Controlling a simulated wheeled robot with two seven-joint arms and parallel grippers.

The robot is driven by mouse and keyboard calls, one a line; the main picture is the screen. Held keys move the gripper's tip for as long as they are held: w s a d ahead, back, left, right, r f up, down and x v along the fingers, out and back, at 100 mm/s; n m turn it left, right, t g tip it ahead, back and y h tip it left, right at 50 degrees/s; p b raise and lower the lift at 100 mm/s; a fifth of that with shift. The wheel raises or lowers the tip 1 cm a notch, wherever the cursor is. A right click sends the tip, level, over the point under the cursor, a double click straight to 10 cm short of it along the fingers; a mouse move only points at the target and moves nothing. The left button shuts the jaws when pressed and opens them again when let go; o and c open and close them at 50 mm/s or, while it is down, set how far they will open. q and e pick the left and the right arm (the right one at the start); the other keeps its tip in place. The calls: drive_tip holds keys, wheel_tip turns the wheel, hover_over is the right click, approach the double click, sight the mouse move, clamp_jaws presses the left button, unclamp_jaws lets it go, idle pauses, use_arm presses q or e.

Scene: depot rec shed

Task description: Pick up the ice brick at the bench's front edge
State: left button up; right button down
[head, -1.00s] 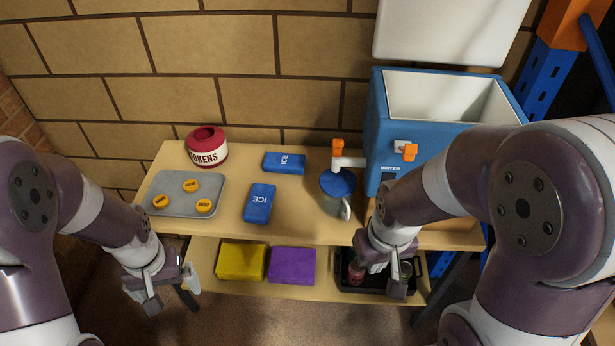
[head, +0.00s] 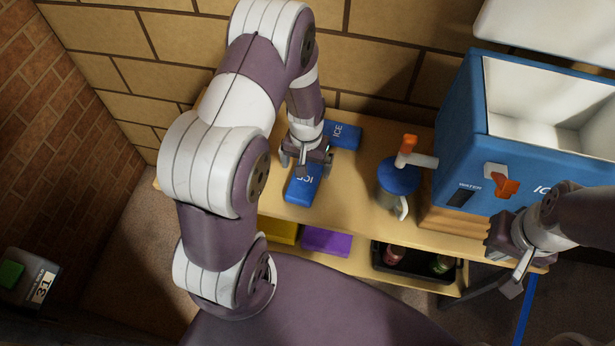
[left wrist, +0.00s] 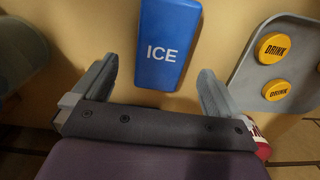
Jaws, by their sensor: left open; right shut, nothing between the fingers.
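The blue ice brick (head: 303,186) lies flat on the bench near its front edge, its far end partly hidden by my left gripper. My left gripper (head: 305,168) is open and reaches down over that far end. In the left wrist view the brick (left wrist: 168,45), marked ICE, shows between and beyond the two open fingers (left wrist: 159,72). I see no finger closed on it. A second blue ice brick (head: 343,134) lies behind, near the wall. My right gripper (head: 514,284) is shut and empty at the bench's right front, below the cooler.
A blue-lidded jug (head: 399,178) stands right of the bricks, beneath the tap of the blue cooler (head: 462,140). The lower shelf holds yellow (head: 280,231) and purple (head: 326,241) blocks and a black tray (head: 420,272). A grey tray (left wrist: 258,85) with yellow DRINK tokens lies beside the brick.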

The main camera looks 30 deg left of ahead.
sight(305, 179)
use_arm(q)
drive_tip(key=f, duration=0.4)
drive_tip(key=shift+s+f, duration=0.1)
drive_tip(key=shift+s, duration=0.2)
drive_tip(key=shift+w+a+f, duration=0.1)
drive_tip(key=shift+a+f, duration=0.05)
drive_tip(key=shift+f, duration=0.2)
drive_tip(key=c, duration=1.3)
drive_tip(key=shift+o, duration=0.2)
drive_tip(key=shift+r, duration=0.15)
